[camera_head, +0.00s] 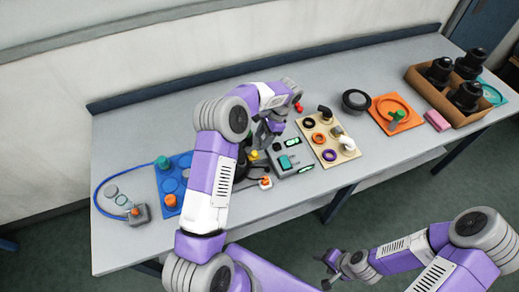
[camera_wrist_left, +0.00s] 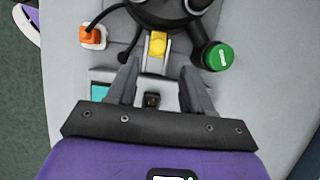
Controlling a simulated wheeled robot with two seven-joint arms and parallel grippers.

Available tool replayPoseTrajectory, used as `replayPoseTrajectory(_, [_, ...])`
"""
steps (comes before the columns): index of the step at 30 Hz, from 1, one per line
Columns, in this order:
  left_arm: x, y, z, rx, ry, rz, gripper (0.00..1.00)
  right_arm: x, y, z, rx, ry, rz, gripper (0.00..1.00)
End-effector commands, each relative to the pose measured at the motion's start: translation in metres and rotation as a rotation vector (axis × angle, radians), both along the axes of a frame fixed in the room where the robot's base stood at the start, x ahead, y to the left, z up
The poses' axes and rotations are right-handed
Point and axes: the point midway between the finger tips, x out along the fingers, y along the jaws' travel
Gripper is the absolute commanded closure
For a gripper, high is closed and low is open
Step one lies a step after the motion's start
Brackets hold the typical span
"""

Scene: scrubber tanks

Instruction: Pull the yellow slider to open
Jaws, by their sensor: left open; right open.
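The yellow slider (camera_wrist_left: 157,43) sits on a pale metal strip at the edge of a dark round device (camera_wrist_left: 165,12). In the head view the slider (camera_head: 253,155) is a small yellow spot beside my left arm. My left gripper (camera_wrist_left: 158,78) is open, its two dark fingers apart and pointing toward the slider, which lies just beyond the fingertips and between their lines. Nothing is held. In the head view my left arm partly hides the device and the left gripper (camera_head: 265,133). My right gripper (camera_head: 330,272) is open and empty, in front of the table.
A green-capped knob (camera_wrist_left: 217,57) and an orange switch (camera_wrist_left: 92,35) flank the slider. A grey box with a teal screen (camera_head: 286,162) stands beside the device. A beige board with rings (camera_head: 335,153) lies to the right, and a blue board (camera_head: 168,187) to the left.

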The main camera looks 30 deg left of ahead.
Motion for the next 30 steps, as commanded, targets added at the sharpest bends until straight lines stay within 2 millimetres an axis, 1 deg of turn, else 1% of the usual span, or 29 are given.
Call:
replayPoseTrajectory(5, [-0.008, 0.006, -0.021, -0.002, 0.004, 0.002, 0.49, 0.0, 0.0, 0.0, 0.0, 0.0, 0.0, 0.35])
replayPoseTrajectory(9, [-0.015, 0.012, -0.042, -0.002, 0.004, 0.002, 0.49, 0.0, 0.0, 0.0, 0.0, 0.001, 0.0, 0.35])
replayPoseTrajectory(13, [-0.019, 0.016, -0.057, -0.001, 0.002, 0.002, 0.49, 0.0, 0.0, 0.0, 0.0, 0.0, 0.0, 0.35])
replayPoseTrajectory(18, [-0.022, 0.018, -0.066, -0.002, 0.0, 0.001, 0.49, 0.0, 0.0, -0.001, 0.0, 0.0, 0.0, 0.35])
replayPoseTrajectory(25, [-0.022, 0.018, -0.066, -0.001, 0.0, 0.0, 0.49, 0.0, 0.0, -0.001, 0.0, 0.0, 0.0, 0.35])
replayPoseTrajectory(26, [-0.022, 0.018, -0.066, -0.001, 0.0, 0.0, 0.52, 0.0, 0.0, -0.001, 0.0, 0.0, 0.0, 0.35])
replayPoseTrajectory(30, [-0.022, 0.018, -0.066, -0.001, 0.0, 0.001, 0.74, 0.0, 0.0, -0.001, 0.0, 0.0, 0.0, 0.35])
